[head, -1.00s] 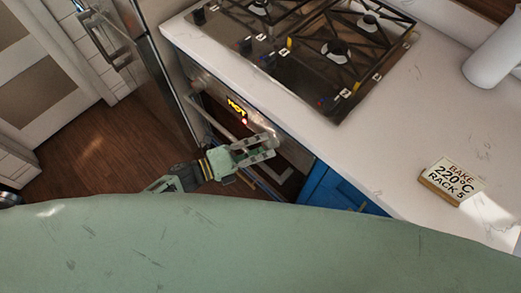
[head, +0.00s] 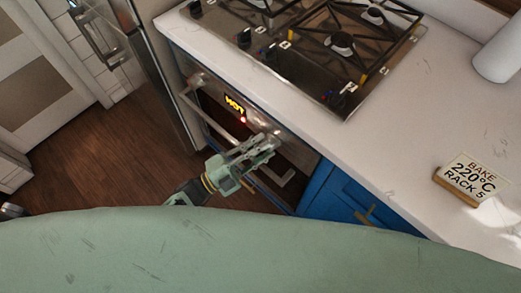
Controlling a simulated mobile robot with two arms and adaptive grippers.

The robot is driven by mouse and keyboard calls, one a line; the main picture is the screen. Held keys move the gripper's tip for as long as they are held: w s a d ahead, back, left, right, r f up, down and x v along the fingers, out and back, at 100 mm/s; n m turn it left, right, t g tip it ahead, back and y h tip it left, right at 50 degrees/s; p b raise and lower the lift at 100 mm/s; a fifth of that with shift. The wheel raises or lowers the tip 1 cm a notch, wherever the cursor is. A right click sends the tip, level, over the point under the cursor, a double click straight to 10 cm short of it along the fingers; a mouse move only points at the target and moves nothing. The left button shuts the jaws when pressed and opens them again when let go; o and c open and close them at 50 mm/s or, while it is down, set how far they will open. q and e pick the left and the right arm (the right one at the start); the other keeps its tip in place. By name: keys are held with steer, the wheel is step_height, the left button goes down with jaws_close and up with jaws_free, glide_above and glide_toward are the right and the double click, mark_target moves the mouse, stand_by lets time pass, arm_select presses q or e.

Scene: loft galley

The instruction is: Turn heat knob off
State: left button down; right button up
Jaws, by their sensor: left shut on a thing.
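My left gripper (head: 268,143) is at the oven's front panel, right of the lit display, with its fingers close together. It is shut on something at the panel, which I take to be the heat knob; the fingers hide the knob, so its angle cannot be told. The oven (head: 196,78) shows a yellow "HOT" display (head: 234,104) and a red light (head: 243,119) just below it. My right gripper is out of view.
The oven's bar handle (head: 206,118) runs below the panel. Above is a gas hob (head: 310,62) with several small knobs along its edge. A "BAKE 220°C RACK 5" sign (head: 468,178) and a white cylinder (head: 497,58) stand on the pale counter (head: 420,120). A blue cabinet (head: 335,190) is at right.

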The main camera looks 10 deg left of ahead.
arm_select(q)
steer(key=shift+s+d+f+n+t, duration=0.15)
steer(key=shift+s+f+n+t, duration=0.1)
steer(key=shift+n, duration=0.45)
steer(key=shift+s+d+f+n+t, duration=0.15)
steer(key=shift+f+n, duration=0.1)
steer(key=shift+n, duration=0.45)
steer(key=shift+b, duration=0.3)
steer(key=c, duration=1.6)
jaws_free()
steer(key=shift+o, duration=0.2)
steer(key=shift+w+r, duration=0.1)
steer(key=shift+w+r, duration=0.1)
steer(key=shift+r, duration=0.1)
steer(key=v, duration=1.2)
steer(key=shift+f, duration=0.1)
